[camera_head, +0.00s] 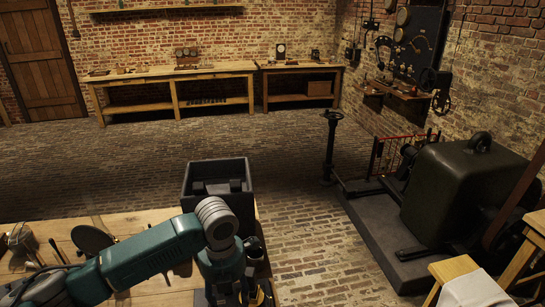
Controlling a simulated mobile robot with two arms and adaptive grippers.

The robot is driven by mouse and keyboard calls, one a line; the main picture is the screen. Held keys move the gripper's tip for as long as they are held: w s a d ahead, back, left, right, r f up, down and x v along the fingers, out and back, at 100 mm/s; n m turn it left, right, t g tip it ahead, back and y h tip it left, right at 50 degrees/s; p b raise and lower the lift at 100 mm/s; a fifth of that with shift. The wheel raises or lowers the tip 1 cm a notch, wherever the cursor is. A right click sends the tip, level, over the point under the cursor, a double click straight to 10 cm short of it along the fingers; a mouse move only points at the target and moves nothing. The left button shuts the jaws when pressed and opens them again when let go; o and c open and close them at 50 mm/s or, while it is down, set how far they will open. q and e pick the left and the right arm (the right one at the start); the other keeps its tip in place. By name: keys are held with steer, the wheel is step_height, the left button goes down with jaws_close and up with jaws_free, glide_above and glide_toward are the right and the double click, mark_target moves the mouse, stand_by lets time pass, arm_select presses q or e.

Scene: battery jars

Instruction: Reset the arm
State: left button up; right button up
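My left arm (150,255), teal with a ribbed grey joint, reaches in from the lower left over a wooden workbench (130,222). It bends down at the grey joint near the bench's right end. The wrist points down to the bottom edge of the picture. Dark parts beside the wrist may belong to my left gripper (246,293); its fingers cannot be made out, nor whether it holds anything. A dark open-topped box (202,169) stands just behind the grey joint, with dark shapes inside. My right arm and gripper are not in view.
A round dark disc (92,239) and small tools lie on the bench at left. A large dark green machine (460,190) stands at right on a slab. A wooden stool (452,268) with a pale cloth is at lower right. The brick floor between is clear.

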arm_select(q)
steer(key=s+d+f+n+t+h, duration=0.2)
steer(key=s+d+f+n+h, duration=0.3)
steer(key=s+d+n, duration=0.9)
steer(key=s+a+f+n+t+y, duration=0.15)
steer(key=s+a+n, duration=0.35)
steer(key=a+n, duration=0.55)
steer(key=s+a+n+y, duration=0.35)
steer(key=a+n, duration=0.55)
steer(key=n, duration=0.3)
step_height(320, 180, down, 30)
steer(key=s+g+b, duration=0.1)
steer(key=s+b, duration=0.1)
steer(key=b, duration=0.3)
steer(key=s+a+f+g+b, duration=0.1)
steer(key=s+f+b, duration=0.1)
steer(key=s+f, duration=0.7)
steer(key=s+a+f+b, duration=0.2)
steer(key=s+f, duration=0.7)
steer(key=f, duration=0.4)
steer(key=shift+s+a+f+g+b, duration=0.15)
steer(key=shift+f+g+b, duration=0.15)
steer(key=shift+f+g, duration=0.05)
